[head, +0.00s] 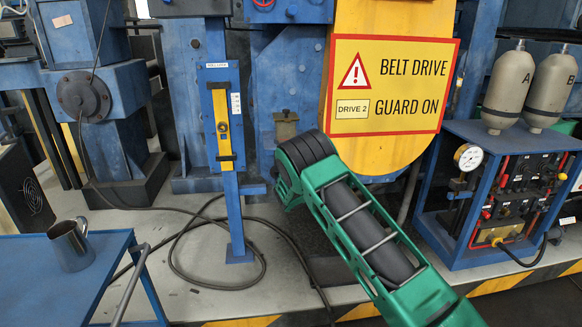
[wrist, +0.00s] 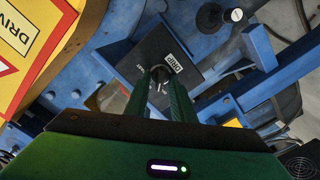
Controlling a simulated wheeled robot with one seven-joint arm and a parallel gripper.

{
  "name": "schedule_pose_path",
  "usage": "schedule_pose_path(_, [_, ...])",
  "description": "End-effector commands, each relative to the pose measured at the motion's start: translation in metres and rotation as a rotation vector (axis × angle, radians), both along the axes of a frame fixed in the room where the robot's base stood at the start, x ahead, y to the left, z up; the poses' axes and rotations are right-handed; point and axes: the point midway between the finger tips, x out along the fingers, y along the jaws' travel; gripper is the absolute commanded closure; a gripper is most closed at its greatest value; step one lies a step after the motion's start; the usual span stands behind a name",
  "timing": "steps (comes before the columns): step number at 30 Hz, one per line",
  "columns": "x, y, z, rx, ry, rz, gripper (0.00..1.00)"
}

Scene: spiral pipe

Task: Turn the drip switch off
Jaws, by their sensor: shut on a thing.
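The drip switch (wrist: 161,77) shows in the wrist view as a small dark knob with a light mark, on a dark plate (wrist: 150,48) with a white "DRIP" label (wrist: 173,62). My gripper (wrist: 160,82) has its two green fingers on either side of the knob and is shut on it. The fingers hide part of the knob and the lower part of the plate. Other lettering beside the knob is partly covered, so I cannot read which setting it points to. In the head view my green arm hides the switch and the fingers.
A yellow guard with a "BELT DRIVE" sign (head: 392,85) stands close to the right of my arm's end. A blue post with a yellow level (head: 221,125) is at the left. A blue cart (head: 70,265) with a metal mug (head: 71,245) is front left. Cables (head: 185,240) lie on the floor.

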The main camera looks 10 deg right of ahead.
Motion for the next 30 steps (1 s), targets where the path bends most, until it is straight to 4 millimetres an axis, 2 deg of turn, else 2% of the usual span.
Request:
schedule_pose_path(12, [0.0000,0.0047,-0.0022,-0.268,0.019,0.005,1.00])
schedule_pose_path(30, [-0.0002,0.0061,-0.0037,-0.344,0.025,0.007,1.00])
